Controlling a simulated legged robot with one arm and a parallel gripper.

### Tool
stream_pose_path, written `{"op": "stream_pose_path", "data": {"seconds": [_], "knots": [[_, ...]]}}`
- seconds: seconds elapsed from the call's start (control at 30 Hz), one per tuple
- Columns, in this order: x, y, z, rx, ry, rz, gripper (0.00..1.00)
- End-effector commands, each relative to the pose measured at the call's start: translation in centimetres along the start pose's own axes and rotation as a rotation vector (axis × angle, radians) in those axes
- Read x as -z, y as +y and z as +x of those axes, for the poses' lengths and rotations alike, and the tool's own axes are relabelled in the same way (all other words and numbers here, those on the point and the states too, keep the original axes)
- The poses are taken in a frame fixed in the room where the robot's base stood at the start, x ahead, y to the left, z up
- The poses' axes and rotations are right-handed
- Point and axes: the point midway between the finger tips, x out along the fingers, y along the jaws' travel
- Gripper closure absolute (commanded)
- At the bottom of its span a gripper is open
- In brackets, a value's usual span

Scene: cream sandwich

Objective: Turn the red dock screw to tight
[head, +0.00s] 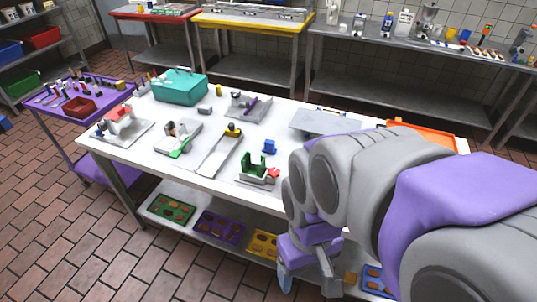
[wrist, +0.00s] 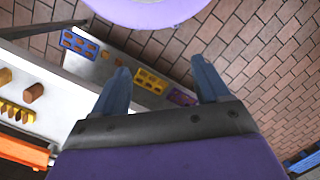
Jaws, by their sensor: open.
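A small red part (head: 273,172), which looks like the red dock screw, sits at the right end of a green dock (head: 252,165) on a grey plate near the front edge of the white table (head: 190,165). Its turn position is too small to tell. My gripper (head: 307,284) hangs in front of the table, below and right of the dock. It also shows in the wrist view (wrist: 160,72), with its two blue-grey fingers wide apart and nothing between them. The dock and screw are not seen in the wrist view.
A blue block (head: 269,147) stands just behind the dock. Several grey fixtures and a teal box (head: 180,87) fill the left of the table. An orange tray (head: 425,134) lies at the back right. Coloured trays (head: 218,228) lie on the lower shelf. My arm hides the table's right front.

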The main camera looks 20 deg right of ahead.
Motion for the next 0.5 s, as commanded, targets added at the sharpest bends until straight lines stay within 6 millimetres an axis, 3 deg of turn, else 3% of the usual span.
{"op": "stream_pose_path", "data": {"seconds": [0.27, 0.5], "knots": [[9.3, -0.8, -4.6, 0.100, 0.040, -0.329, 0.25], [17.2, -0.1, -7.3, 0.179, 0.104, -0.586, 0.25]]}}
